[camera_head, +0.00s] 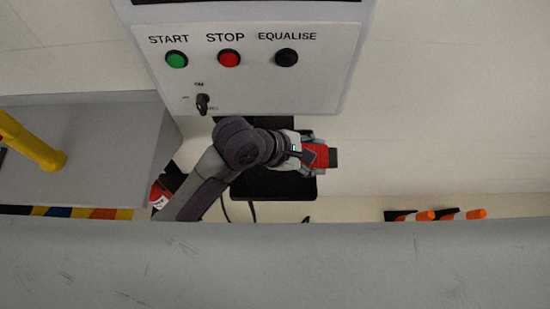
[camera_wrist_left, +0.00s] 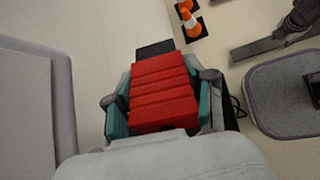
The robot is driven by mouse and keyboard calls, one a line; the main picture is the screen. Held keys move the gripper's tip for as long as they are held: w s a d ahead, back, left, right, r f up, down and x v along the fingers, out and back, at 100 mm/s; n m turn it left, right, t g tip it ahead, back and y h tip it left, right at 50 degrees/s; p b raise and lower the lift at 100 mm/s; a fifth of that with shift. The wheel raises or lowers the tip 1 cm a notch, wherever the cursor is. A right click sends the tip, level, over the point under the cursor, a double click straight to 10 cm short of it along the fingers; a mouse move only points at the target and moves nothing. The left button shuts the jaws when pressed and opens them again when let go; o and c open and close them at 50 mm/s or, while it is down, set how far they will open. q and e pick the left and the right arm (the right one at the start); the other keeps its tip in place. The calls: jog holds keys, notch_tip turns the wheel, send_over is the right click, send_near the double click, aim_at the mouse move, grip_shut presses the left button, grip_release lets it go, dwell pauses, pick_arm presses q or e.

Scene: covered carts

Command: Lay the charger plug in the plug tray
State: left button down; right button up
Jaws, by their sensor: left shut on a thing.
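My left gripper (camera_head: 318,156) is shut on the charger plug (camera_head: 321,155), a red block with a dark end pointing right in the head view. In the left wrist view the plug (camera_wrist_left: 162,92) is a ridged red block with a dark end, between the teal fingers of my left gripper (camera_wrist_left: 160,100). It is held in the air. In the head view a black flat piece (camera_head: 275,188) lies behind and below my left arm, partly hidden; I cannot tell whether it is the plug tray. My right gripper is not seen.
A white panel (camera_head: 315,90) with green, red and black buttons and a key switch stands above the gripper. A grey covered surface (camera_head: 275,265) spans the bottom. A yellow post (camera_head: 35,145) is at left; orange-white cones (camera_head: 462,214) are at right, with clear floor above them.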

pick_arm(q)
jog(key=w+a+f, duration=0.1)
jog(key=a, duration=0.1)
jog(key=w+a+f, duration=0.2)
jog(key=a, duration=0.1)
jog(key=w+a+f, duration=0.1)
jog(key=a+f, duration=0.1)
jog(key=a, duration=0.1)
jog(key=shift+w+a+f+p, duration=0.1)
jog(key=shift+w+f+p, duration=0.05)
jog(key=shift+p, duration=0.25)
jog(key=shift+f, duration=2.05)
jog(key=shift+c, duration=1.9)
grip_release()
jog(key=shift+f, duration=0.15)
jog(key=v, duration=1.2)
jog(key=shift+b, duration=0.3)
